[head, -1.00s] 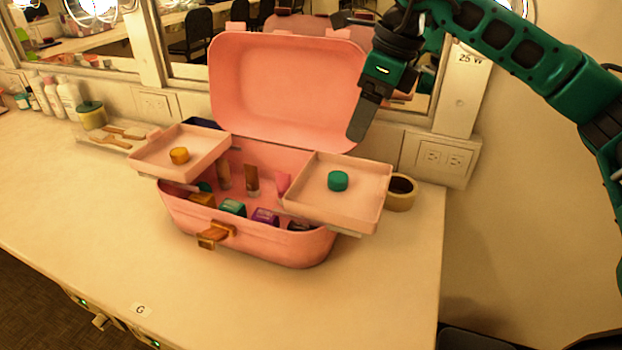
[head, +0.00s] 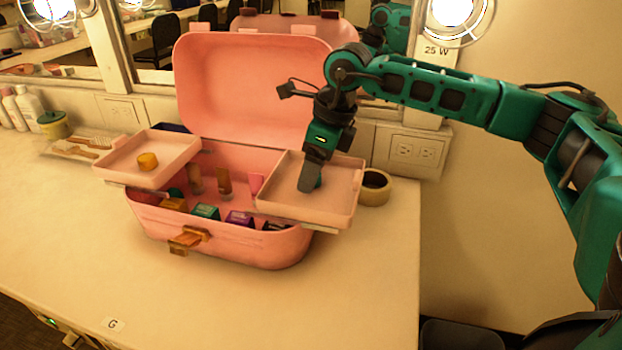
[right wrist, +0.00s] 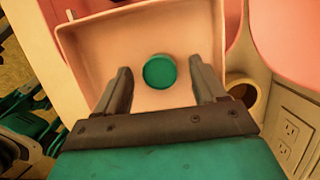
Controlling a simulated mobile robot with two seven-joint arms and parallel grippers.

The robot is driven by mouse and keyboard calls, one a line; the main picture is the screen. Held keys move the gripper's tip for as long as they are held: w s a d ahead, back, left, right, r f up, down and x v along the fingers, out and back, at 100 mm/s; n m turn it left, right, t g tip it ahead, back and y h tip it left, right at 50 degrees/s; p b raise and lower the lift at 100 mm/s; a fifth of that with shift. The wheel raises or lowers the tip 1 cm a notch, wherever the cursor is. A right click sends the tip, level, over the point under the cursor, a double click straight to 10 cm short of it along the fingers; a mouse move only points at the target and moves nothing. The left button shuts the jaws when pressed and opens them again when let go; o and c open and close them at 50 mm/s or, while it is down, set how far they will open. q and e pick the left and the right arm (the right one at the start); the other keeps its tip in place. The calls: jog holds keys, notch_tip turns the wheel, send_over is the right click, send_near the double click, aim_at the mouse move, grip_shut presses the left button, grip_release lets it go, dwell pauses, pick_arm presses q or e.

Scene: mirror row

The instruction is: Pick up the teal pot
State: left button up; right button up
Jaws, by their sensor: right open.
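The teal pot (right wrist: 160,71) is a small round pot lying in the right tray (right wrist: 85,45) of the pink case. In the right wrist view it sits between and a little beyond the open fingers of my right gripper (right wrist: 163,90), touching neither as far as I can see. In the head view my right gripper (head: 308,188) points down over the right tray (head: 345,208). There it hides most of the teal pot (head: 319,183), and only a sliver shows beside the finger. My left gripper is in neither view.
The pink case (head: 255,85) stands open with its lid up behind the gripper. Several small items lie in the case below. A tape roll (head: 374,188) stands right of the right tray. The counter front (head: 110,270) is mostly clear.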

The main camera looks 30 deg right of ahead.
jog(key=shift+f, duration=0.1)
jog(key=c, duration=1.1)
jog(key=shift+c, duration=0.2)
notch_tip(320, 180, up, 20)
jog(key=p, duration=0.3)
